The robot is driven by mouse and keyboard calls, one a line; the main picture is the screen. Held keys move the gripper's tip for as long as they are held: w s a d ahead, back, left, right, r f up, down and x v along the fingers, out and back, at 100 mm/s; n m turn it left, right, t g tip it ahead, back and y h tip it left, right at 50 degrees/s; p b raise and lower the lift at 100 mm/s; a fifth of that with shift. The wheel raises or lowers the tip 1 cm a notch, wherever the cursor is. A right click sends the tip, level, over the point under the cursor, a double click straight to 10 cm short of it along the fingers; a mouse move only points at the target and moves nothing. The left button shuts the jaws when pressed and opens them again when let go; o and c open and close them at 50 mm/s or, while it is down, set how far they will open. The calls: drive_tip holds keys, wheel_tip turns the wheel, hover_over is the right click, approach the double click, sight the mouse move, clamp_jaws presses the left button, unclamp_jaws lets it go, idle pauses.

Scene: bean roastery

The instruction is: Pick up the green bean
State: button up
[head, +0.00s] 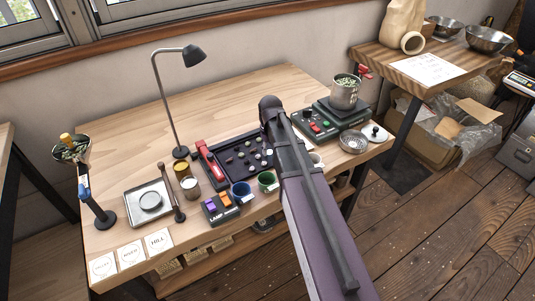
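A dark tray (222,148) in the middle of the wooden table holds several small, spaced-out beans. Some look pale and some dark; they are too small in this view to tell surely which one is green. My own arm reaches up from the bottom right and covers the tray's right edge. My gripper does not show; it is hidden behind the arm or out of the picture.
A red-handled tool (207,158) lies at the tray's left edge. A blue cup (241,193) and a green cup (267,181) stand in front. A desk lamp (165,95) rises behind left. A metal pot (345,94) stands on a scale at right.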

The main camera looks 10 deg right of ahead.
sight(269, 151)
drive_tip(key=c, duration=0.3)
idle(0.4)
drive_tip(key=shift+r, duration=0.1)
wheel_tip(269, 151, up, 10)
drive_tip(key=p, duration=1)
idle(0.7)
drive_tip(key=shift+a, duration=0.1)
